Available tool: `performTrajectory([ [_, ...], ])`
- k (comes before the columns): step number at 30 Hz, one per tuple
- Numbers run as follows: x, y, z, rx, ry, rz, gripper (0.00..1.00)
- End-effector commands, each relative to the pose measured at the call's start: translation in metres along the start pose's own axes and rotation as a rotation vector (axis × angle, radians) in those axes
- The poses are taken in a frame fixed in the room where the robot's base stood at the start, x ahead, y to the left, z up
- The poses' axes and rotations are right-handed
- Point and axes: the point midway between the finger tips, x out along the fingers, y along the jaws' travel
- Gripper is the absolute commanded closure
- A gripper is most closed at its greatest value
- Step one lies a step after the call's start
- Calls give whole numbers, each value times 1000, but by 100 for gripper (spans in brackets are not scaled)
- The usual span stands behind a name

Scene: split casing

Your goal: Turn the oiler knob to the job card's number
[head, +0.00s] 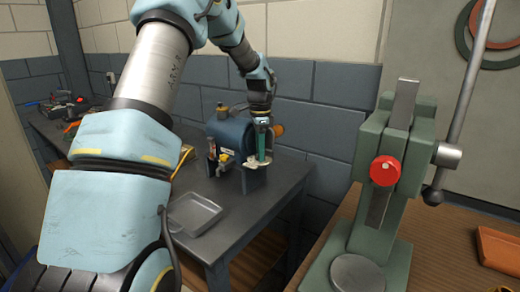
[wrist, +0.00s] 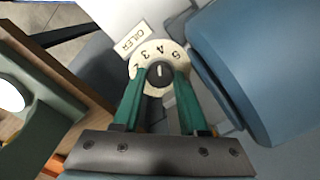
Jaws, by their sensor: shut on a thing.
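The oiler knob (wrist: 159,72) is a small dark round knob with a pale line on it, in the middle of a cream dial (wrist: 148,50) with dark numbers. The line points up the wrist picture, roughly towards the 4. An OILER label (wrist: 134,38) is beside the dial. My gripper (wrist: 159,82) has its green fingers shut on the knob, one on each side. In the head view my gripper (head: 262,150) reaches down beside the blue casing (head: 226,132), at the dial; the knob is hidden there. I cannot make out a job card.
The casing stands on a dark table (head: 255,205) with an empty grey tray (head: 194,214) at its front. A green press (head: 385,185) with a red knob stands on a wooden bench at right. Tools lie at far left. A block wall is behind.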

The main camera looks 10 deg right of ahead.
Motion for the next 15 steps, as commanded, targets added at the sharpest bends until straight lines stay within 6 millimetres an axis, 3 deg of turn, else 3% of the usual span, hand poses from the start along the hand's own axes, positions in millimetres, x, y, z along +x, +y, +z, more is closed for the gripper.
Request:
performTrajectory([
  [15,-1,0,-2,88,4,-4,100],
])
